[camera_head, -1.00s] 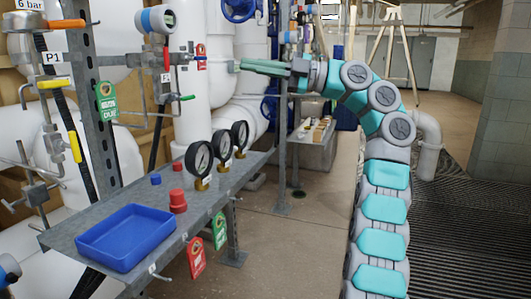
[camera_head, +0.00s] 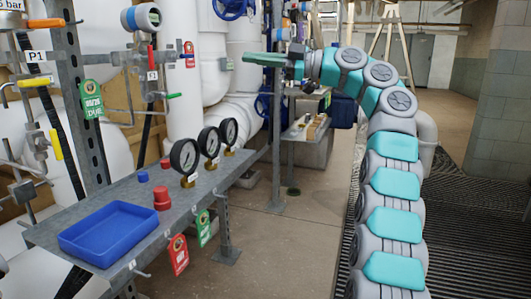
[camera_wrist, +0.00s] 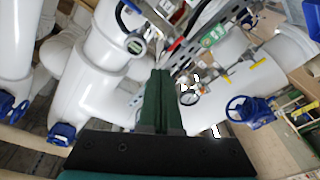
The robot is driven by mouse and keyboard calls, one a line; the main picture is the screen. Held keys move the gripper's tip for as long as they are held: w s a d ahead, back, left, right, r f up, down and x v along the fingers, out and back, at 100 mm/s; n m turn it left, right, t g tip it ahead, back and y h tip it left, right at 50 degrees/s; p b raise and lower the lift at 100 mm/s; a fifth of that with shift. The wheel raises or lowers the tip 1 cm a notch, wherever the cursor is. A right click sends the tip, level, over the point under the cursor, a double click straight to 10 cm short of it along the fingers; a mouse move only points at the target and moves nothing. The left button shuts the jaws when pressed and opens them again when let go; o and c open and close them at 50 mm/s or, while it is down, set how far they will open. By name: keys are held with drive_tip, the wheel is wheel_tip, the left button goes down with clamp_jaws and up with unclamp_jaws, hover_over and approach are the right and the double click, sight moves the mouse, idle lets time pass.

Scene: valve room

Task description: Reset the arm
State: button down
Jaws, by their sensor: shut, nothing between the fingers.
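My gripper (camera_head: 246,59) is at the upper middle of the head view, at the end of my raised teal and grey arm. It points left toward the white pipes and is clear of the shelf. In the wrist view my gripper (camera_wrist: 160,73) shows two dark green fingers lying together, shut, with nothing between them. Whether the fingertips are near a pipe is hard to tell.
A metal shelf (camera_head: 203,190) at left holds a blue tray (camera_head: 108,229), red and blue caps and three gauges (camera_head: 209,143). White pipes (camera_head: 176,75) and a blue valve wheel (camera_head: 233,8) stand behind. Open floor (camera_head: 285,245) lies between shelf and arm.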

drive_tip(key=s+f+m+h, duration=0.5)
drive_tip(key=s+f+m, duration=0.25)
drive_tip(key=f, duration=0.45)
drive_tip(key=s+f+m+h, duration=0.55)
drive_tip(key=f+m, duration=0.25)
drive_tip(key=f, duration=0.4)
drive_tip(key=s+d+f+m+g+h, duration=0.2)
drive_tip(key=s+d+f, duration=0.4)
drive_tip(key=s, duration=0.6)
drive_tip(key=s+d+f+m+g+h, duration=0.2)
drive_tip(key=s+d+f, duration=0.3)
drive_tip(key=s+f, duration=0.5)
drive_tip(key=s+d+f+m+g+h, duration=0.1)
drive_tip(key=s+d+f+m+h, duration=0.2)
drive_tip(key=s, duration=1.1)
drive_tip(key=d+f+h, duration=0.1)
drive_tip(key=d+f, duration=0.2)
drive_tip(key=f, duration=0.2)
drive_tip(key=shift+s+d+f+g, duration=0.2)
drive_tip(key=shift+d+f+g, duration=0.1)
drive_tip(key=shift+f+g, duration=0.1)
drive_tip(key=c, duration=1.6)
unclamp_jaws()
